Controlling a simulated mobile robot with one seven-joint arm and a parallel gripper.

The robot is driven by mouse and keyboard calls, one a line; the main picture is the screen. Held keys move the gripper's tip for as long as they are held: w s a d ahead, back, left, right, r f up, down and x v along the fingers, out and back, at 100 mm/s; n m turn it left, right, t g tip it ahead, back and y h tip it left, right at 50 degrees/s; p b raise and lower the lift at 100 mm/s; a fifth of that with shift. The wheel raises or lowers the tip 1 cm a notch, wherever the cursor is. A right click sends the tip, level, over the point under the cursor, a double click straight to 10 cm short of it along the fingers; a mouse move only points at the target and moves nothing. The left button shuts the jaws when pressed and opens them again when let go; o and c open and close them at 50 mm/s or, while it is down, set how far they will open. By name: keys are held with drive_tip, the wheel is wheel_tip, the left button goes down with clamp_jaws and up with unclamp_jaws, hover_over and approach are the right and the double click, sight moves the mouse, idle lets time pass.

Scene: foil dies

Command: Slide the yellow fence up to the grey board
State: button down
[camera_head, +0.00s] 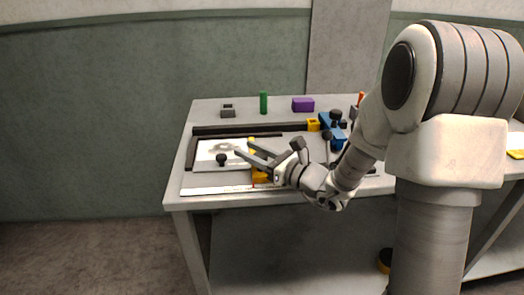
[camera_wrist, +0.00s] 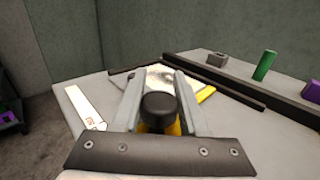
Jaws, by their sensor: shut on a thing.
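The yellow fence (camera_head: 261,175) lies on the table at the right side of the pale grey board (camera_head: 207,152). Its far end shows beyond my fingers. In the wrist view the fence (camera_wrist: 205,94) shows on both sides of the right finger. My gripper (camera_head: 243,151) reaches over it from the right; in the wrist view its fingers (camera_wrist: 160,76) are shut on the fence's black knob (camera_wrist: 158,106). The board (camera_wrist: 150,88) lies beyond the knob, with a shiny foil patch. My fingers hide much of the fence, so I cannot tell whether it touches the board.
A black knob (camera_head: 221,159) stands on the board. Dark rails (camera_head: 235,129) run along the back, and a white scale strip (camera_head: 215,190) lies along the front edge. A grey block (camera_head: 228,111), green cylinder (camera_head: 263,102), purple block (camera_head: 303,104) and blue tool (camera_head: 334,128) stand behind.

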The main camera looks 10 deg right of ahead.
drive_tip(key=shift+c, duration=2.2)
unclamp_jaws()
drive_tip(key=p+v, duration=0.2)
drive_tip(key=v, duration=1.5)
drive_tip(key=shift+p, duration=0.4)
drive_tip(key=shift+s+r, duration=0.1)
drive_tip(key=shift+s, duration=0.1)
